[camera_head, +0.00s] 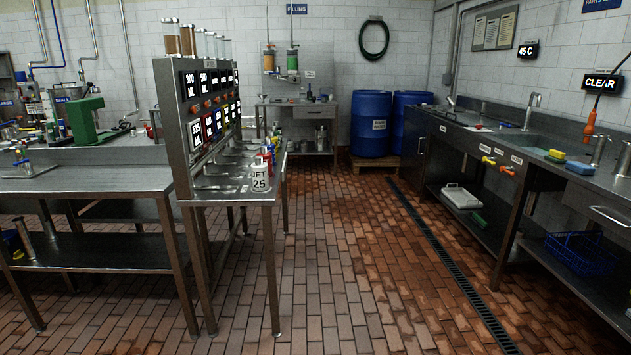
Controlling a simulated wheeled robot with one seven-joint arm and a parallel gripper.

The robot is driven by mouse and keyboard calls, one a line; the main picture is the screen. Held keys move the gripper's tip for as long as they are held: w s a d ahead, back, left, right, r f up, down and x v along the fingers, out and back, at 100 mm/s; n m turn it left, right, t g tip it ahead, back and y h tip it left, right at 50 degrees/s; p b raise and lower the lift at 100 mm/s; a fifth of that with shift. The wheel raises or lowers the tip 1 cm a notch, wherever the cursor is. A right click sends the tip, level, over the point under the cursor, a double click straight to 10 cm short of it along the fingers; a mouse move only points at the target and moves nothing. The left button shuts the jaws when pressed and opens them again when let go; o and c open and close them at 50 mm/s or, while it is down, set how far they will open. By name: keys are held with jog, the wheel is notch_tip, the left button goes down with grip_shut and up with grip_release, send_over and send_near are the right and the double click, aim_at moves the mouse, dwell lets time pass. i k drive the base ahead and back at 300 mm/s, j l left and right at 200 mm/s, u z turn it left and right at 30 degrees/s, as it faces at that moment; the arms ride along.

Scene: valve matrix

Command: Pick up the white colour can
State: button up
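A white can (260,177) with dark lettering, partly readable as "JET 25", stands upright at the near right corner of the metal bench (213,197) with the display panel. It is the nearest of a row of coloured cans along the bench's right edge. A red-topped can (266,158) stands just behind it and is partly hidden by it. Further cans behind are small and overlap. My gripper is not in view.
The brick floor aisle (340,240) right of the bench is clear, with a drain grate (450,265) along it. A steel counter (500,140) with a sink lines the right. Blue barrels (371,122) stand on a pallet at the back. Another metal table (80,180) stands left.

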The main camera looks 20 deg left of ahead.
aim_at(259, 172)
jog(key=i+j, duration=0.25)
jog(key=i, duration=0.25)
jog(key=i+j, duration=0.25)
jog(key=i, duration=0.25)
jog(key=i+j, duration=0.2)
jog(key=i, duration=0.3)
jog(key=i+j+u, duration=0.1)
jog(key=i+j, duration=0.15)
jog(key=i, duration=0.25)
jog(key=i+j, duration=0.2)
jog(key=i, duration=0.3)
jog(key=i+j, duration=0.2)
jog(key=i, duration=0.3)
